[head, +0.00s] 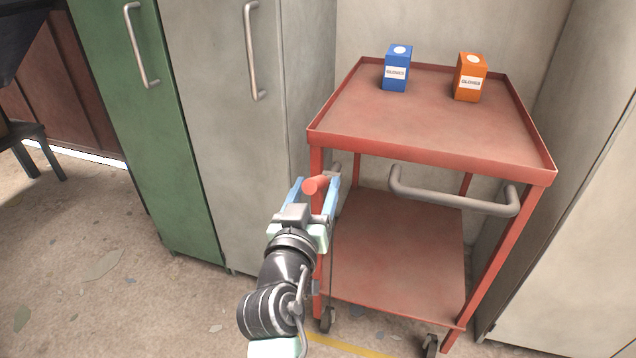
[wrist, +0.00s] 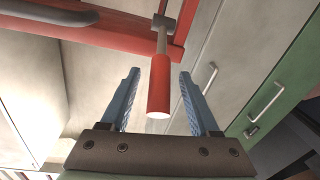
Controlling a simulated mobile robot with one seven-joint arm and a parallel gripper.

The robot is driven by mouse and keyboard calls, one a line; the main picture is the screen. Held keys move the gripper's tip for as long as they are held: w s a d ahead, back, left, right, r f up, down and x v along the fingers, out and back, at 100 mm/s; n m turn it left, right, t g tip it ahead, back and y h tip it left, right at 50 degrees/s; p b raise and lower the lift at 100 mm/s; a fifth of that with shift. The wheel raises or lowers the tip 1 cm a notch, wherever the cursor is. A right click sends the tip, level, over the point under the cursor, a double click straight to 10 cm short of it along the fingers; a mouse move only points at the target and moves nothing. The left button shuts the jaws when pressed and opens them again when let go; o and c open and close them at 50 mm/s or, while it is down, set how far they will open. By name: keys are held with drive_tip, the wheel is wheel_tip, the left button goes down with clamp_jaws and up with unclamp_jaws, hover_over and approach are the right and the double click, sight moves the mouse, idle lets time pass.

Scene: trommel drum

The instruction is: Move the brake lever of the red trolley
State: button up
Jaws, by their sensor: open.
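The red trolley (head: 350,138) stands ahead on the right in the head view, with a top tray, a lower shelf and a grey push handle (head: 455,203). Its brake lever has a red cylindrical grip, which shows at the trolley's left front post in the head view (head: 316,185) and in the wrist view (wrist: 159,88). A grey stem joins the grip to the trolley. My gripper (head: 318,190) is open, with its blue fingers on either side of the red grip. In the wrist view, gaps show between the grip and both fingers (wrist: 158,84).
A blue box (head: 397,72) and an orange box (head: 470,82) stand on the trolley's top tray. A green locker (head: 150,130) and a grey locker (head: 225,130) stand to the left. A pale cabinet (head: 580,210) is close on the right. Floor at the lower left is clear.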

drive_tip(key=shift+x, duration=1.15)
clamp_jaws()
idle(0.6)
